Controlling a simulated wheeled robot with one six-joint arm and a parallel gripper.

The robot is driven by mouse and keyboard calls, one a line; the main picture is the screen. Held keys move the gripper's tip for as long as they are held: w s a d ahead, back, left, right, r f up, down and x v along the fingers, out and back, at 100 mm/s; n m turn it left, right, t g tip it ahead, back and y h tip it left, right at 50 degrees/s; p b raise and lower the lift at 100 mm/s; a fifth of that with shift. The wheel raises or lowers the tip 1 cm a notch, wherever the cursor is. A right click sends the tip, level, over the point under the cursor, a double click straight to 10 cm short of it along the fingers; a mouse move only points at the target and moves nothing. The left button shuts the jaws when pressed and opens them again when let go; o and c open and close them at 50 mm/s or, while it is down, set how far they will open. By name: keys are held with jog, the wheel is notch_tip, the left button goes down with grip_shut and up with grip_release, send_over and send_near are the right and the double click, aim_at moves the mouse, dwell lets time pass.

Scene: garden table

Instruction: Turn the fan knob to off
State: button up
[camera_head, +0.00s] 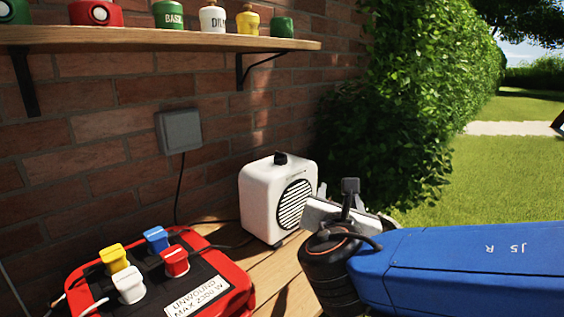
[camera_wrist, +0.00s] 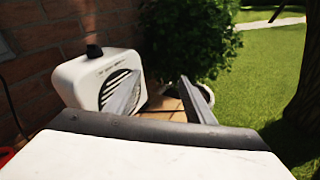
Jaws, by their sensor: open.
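The white fan (camera_head: 262,205) stands on the wooden table against the brick wall, with a round black grille on its front. Its black knob (camera_head: 281,158) sits on top. In the wrist view the fan (camera_wrist: 85,78) is at the upper left, with the knob (camera_wrist: 94,51) on its top edge. My gripper (camera_head: 322,190) is to the right of the fan in the head view, lower than the knob and apart from it. In the wrist view its two fingers (camera_wrist: 158,97) are spread with nothing between them. The left finger covers part of the grille.
A red power box (camera_head: 222,252) with several coloured plugs lies at the front left. A shelf (camera_head: 150,38) with pots and tins hangs above. A grey wall box (camera_head: 180,130) has a cable running down. A hedge (camera_head: 390,110) stands behind at right; the space above the fan is clear.

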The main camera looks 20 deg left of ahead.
aim_at(280, 160)
jog(key=s+a+r+n+y, duration=0.2)
jog(key=s+a+n+y, duration=0.3)
jog(key=a, duration=0.6)
jog(key=shift+h, duration=0.4)
jog(key=x, duration=1.6)
jog(key=shift+w+r, duration=0.4)
jog(key=shift+w, duration=0.05)
jog(key=shift+c, duration=0.7)
jog(key=shift+a, duration=0.1)
jog(key=c, duration=0.9)
